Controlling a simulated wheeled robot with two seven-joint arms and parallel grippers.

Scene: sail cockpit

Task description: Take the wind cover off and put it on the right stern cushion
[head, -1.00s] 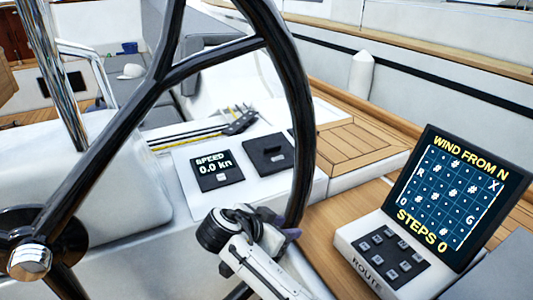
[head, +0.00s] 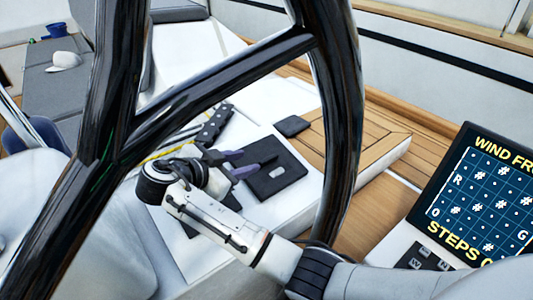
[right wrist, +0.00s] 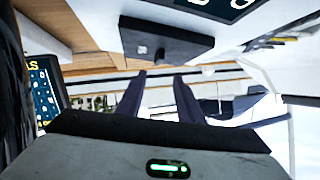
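The wind cover (head: 285,182), a dark square plate with a small pale knob, lies on the white instrument panel (head: 265,225) behind the wheel. It also shows in the right wrist view (right wrist: 180,42), ahead of the fingers. My right gripper (head: 252,161) reaches through the wheel to the cover's near left edge. In the right wrist view its two fingers (right wrist: 160,78) stand apart with nothing between them, short of the knob. My left gripper is out of view. No cushion in view can be clearly told as the right stern cushion.
A route display (head: 490,195) stands at the right. A dark square pad (head: 292,126) lies beyond the cover. Grey cushions (head: 62,95) with a white cap (head: 64,61) are at the far left.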

